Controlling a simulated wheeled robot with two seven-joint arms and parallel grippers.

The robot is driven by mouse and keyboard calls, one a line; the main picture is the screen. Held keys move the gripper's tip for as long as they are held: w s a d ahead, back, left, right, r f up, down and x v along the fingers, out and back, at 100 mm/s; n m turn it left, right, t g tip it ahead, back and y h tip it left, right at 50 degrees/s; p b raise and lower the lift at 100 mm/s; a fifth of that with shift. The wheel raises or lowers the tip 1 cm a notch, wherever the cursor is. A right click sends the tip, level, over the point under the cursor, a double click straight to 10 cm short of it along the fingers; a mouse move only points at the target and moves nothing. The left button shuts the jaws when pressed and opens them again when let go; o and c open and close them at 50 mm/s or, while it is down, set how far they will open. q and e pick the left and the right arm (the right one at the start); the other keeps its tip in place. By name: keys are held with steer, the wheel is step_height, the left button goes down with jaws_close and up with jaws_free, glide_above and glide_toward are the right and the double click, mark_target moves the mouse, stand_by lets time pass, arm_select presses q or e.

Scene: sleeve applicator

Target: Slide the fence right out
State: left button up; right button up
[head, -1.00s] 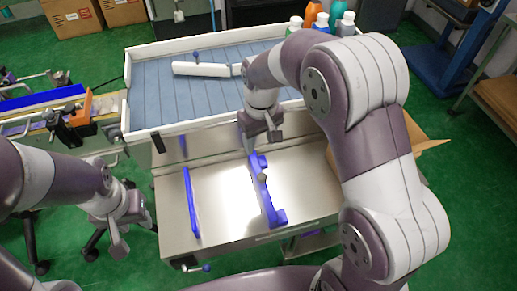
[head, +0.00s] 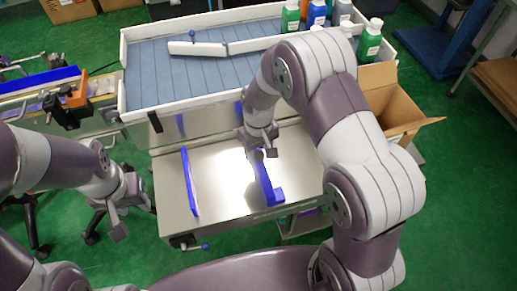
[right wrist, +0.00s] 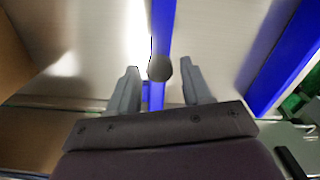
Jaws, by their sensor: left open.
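The blue fence (head: 265,182) with a dark round knob stands on the steel table, right of a second, thinner blue rail (head: 190,180). In the right wrist view, the fence (right wrist: 163,25) runs away between my fingers, and its knob (right wrist: 160,68) sits between them with gaps on both sides. My right gripper (head: 262,150) is over the knob, open and not closed on it. My arm hides part of the fence's far end. My left gripper (head: 128,212) is open and empty, left of the table and apart from both blue pieces.
Behind the steel table (head: 222,205) is a white-walled conveyor (head: 150,85) with a white angled bar (head: 196,49). Several bottles (head: 369,40) stand at its back right. An open cardboard box (head: 395,105) is right of the table. The steel between the blue pieces is clear.

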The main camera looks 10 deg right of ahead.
jaws_close()
steer(key=d+p, duration=0.2)
steer(key=d, duration=1.1)
steer(key=shift+w+d, duration=0.25)
steer(key=shift+w, duration=0.05)
steer(key=shift+r, duration=0.1)
steer(key=shift+o, duration=1.5)
jaws_free()
step_height(320, 180, up, 13)
steer(key=shift+f+p, duration=0.2)
steer(key=shift+p, duration=0.1)
